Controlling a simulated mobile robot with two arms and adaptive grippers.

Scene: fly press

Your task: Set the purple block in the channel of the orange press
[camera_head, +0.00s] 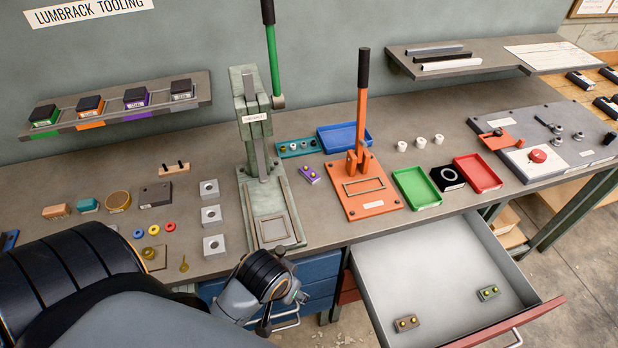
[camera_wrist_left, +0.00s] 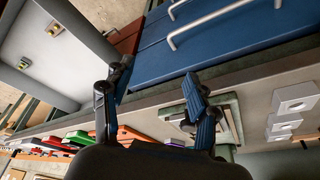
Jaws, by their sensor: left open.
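The purple block (camera_head: 309,175), small with yellow studs on top, lies on the bench between the green press and the orange press. The orange press (camera_head: 376,203) stands to its right, with a rectangular frame on its base plate and its lever upright. No block shows in that frame. My left gripper (camera_head: 282,308) is in front of the bench edge, beside the open drawer and well short of the purple block. In the left wrist view its two fingers (camera_wrist_left: 152,100) are spread with nothing between them. My right gripper is not in view.
The green press (camera_head: 275,215) stands left of the purple block. An open drawer (camera_head: 420,275) holding two small blocks juts out below the orange press. A green tray (camera_head: 415,187) stands right.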

